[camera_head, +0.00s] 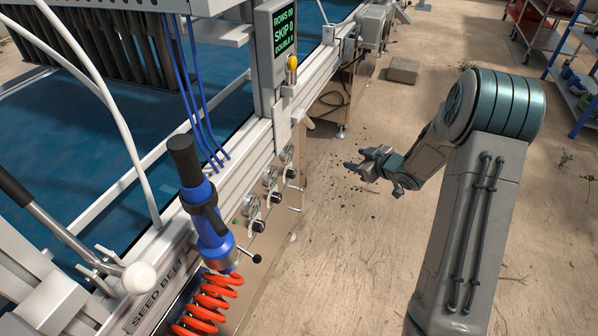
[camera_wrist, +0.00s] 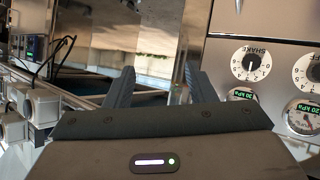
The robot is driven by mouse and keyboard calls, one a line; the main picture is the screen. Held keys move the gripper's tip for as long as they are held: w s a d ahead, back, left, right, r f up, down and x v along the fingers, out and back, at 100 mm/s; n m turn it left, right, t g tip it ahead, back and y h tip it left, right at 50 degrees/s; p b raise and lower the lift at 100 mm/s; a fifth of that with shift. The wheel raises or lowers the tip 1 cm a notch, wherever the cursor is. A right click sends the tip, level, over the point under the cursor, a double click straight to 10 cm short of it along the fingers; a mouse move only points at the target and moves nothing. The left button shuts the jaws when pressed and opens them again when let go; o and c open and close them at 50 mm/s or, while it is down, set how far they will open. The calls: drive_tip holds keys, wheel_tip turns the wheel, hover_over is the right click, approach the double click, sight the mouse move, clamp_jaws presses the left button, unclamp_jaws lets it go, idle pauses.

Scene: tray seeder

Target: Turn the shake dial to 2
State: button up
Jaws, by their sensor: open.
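The shake dial (camera_wrist: 251,63) shows in the wrist view as a round white face with numbers and a dark knob in its middle. Its SHAKE label appears upside down. I cannot make out for certain which number its pointer marks. My gripper (camera_wrist: 158,78) is open and empty, with the dial to the right of its fingers and not between them. In the head view my gripper (camera_head: 358,163) hangs over the floor to the right of the machine's front, clear of the panel. Which small dial there is the shake dial, I cannot tell.
A second white dial (camera_wrist: 307,72) and a green-lit pressure gauge (camera_wrist: 243,95) sit close to the shake dial. In the head view a blue tool (camera_head: 212,235) with a red coiled hose (camera_head: 208,300) and a white-knobbed lever (camera_head: 139,278) stand at the near machine edge.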

wheel_tip(320, 180, down, 3)
drive_tip(key=s+a+n+g+y, duration=0.1)
drive_tip(key=s+a+n+y, duration=0.1)
drive_tip(key=a+y, duration=0.15)
drive_tip(key=n+g+y+p, duration=0.2)
drive_tip(key=g+y, duration=0.1)
drive_tip(key=y, duration=0.3)
approach(295, 175)
drive_tip(key=b+x, duration=0.3)
drive_tip(key=x, duration=0.5)
drive_tip(key=shift+w+a+r+b, duration=0.1)
drive_tip(key=shift+a+b, duration=0.15)
drive_tip(key=shift+b, duration=0.05)
drive_tip(key=c, duration=1)
